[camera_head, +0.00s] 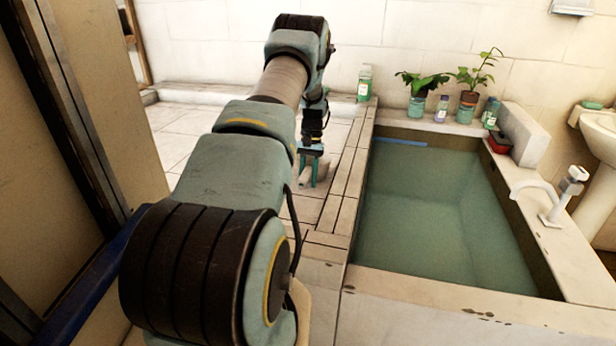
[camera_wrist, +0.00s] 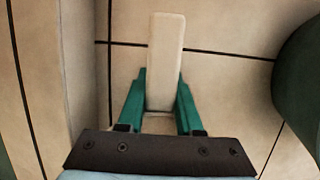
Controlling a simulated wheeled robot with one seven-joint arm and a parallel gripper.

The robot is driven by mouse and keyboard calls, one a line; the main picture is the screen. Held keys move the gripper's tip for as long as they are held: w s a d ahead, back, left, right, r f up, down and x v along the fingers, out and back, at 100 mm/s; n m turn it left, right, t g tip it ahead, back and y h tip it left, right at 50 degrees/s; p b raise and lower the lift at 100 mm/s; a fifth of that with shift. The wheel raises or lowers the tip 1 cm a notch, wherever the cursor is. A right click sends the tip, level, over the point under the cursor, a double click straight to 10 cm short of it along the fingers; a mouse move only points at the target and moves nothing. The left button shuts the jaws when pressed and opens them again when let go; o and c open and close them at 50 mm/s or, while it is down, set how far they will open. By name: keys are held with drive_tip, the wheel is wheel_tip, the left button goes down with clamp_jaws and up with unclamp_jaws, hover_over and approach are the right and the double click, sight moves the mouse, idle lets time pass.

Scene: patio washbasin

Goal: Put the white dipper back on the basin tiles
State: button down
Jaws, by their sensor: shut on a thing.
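The white dipper (camera_head: 323,168) is between the teal fingers of my gripper (camera_head: 310,170), over the pale tiles (camera_head: 305,208) left of the basin. In the wrist view, my gripper (camera_wrist: 159,105) is shut on the dipper's white, straight-sided part (camera_wrist: 166,55), with one finger along each side. It points away from the palm, and tile joints show around it. The rest of the dipper's shape is too small to make out in the head view. I cannot tell whether it touches the tiles.
The water-filled basin (camera_head: 440,200) lies to the right. A green bottle (camera_head: 365,83) stands at its far left corner. Potted plants (camera_head: 468,100), small bottles and a red-black item (camera_head: 500,142) line the back ledge. A white tap (camera_head: 555,200) is at right. A dark rounded shape (camera_wrist: 300,85) shows at the wrist view's right edge.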

drive_tip(key=shift+f, duration=0.1)
drive_tip(key=shift+f, duration=0.1)
drive_tip(key=c, duration=0.6)
unclamp_jaws()
